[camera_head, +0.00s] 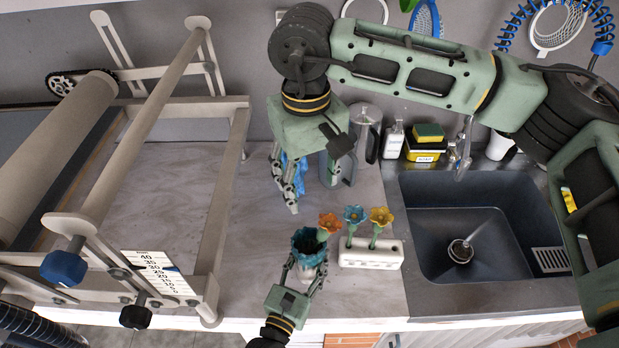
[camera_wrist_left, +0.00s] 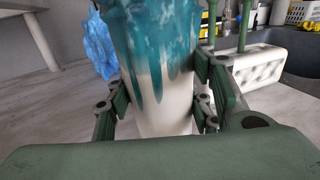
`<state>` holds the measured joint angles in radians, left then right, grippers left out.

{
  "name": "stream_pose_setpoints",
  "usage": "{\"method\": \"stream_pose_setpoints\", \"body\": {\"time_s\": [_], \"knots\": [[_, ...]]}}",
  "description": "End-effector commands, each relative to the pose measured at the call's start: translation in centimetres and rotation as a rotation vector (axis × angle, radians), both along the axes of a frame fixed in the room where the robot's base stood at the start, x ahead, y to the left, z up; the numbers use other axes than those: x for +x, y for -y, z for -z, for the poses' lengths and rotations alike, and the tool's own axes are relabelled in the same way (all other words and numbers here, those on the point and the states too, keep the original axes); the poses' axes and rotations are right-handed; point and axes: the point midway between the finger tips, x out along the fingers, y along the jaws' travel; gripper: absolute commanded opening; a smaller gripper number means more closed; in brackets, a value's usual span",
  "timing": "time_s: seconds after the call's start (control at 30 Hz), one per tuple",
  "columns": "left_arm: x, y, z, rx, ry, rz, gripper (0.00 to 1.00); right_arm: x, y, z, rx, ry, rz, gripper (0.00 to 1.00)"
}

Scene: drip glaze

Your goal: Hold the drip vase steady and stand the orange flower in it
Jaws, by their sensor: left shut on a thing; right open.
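The drip vase (camera_head: 309,258), white with a teal glaze running down from its rim, stands upright on the counter near the front edge. My left gripper (camera_head: 306,275) is shut around its body; in the left wrist view the fingers press the sides of the vase (camera_wrist_left: 165,105). The orange flower (camera_head: 329,221) leans right at the vase's mouth, its green stem going in at the right rim; the stem's lower end is hidden. My right gripper (camera_head: 311,192) is open and empty, behind and above the vase, apart from the flower.
The sink (camera_head: 470,220) is at right, a roller machine (camera_head: 140,120) at left.

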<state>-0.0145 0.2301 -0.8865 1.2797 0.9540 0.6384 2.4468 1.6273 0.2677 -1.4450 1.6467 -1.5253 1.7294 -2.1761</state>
Motion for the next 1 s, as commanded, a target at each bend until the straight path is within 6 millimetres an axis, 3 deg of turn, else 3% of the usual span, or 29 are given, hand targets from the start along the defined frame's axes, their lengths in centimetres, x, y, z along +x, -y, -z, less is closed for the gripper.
{"method": "stream_pose_setpoints", "body": {"time_s": [0.27,0.3,0.53,0.87,1.0], "knots": [[-0.2,0.0,0.3,0.005,-0.006,0.002,0.00,0.0,0.0,0.1,0.000,0.000,0.000,0.56],[-0.2,0.0,0.3,0.005,-0.006,0.002,0.50,0.0,0.0,0.1,0.000,0.000,0.000,0.56],[-0.2,0.0,0.3,0.004,-0.007,0.003,0.70,0.0,0.0,0.1,0.000,0.000,0.000,0.56],[-0.2,0.0,0.1,0.001,-0.003,0.001,0.71,0.0,0.0,0.0,0.000,0.000,0.000,0.56],[-1.3,-0.5,0.2,0.003,-0.004,0.001,0.71,0.0,0.0,0.0,0.000,0.000,0.000,0.56]]}}
